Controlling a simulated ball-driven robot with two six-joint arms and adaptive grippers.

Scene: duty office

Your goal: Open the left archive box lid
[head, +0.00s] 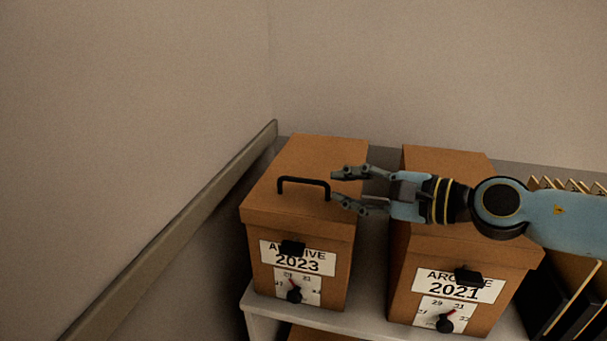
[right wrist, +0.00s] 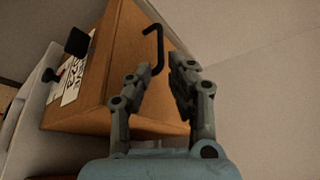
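The left archive box (head: 330,232) is brown, labelled 2023, and its lid (head: 310,160) is shut. A black bar handle (head: 303,181) stands on the lid. My right gripper (head: 334,184) comes in from the right over the lid's right part, its fingers apart and empty, just right of the handle. In the right wrist view the open fingers (right wrist: 162,72) are close to the handle (right wrist: 154,45), with no grip on it visible. The box also shows there (right wrist: 120,60). Whether a finger touches the handle I cannot tell. My left gripper is not in view.
A second brown box (head: 400,270), labelled 2021, stands to the right under my right arm. Both boxes stand on a pale shelf (head: 365,325). A wall rail (head: 180,235) runs along the left. Dark file folders (head: 565,300) stand at the right.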

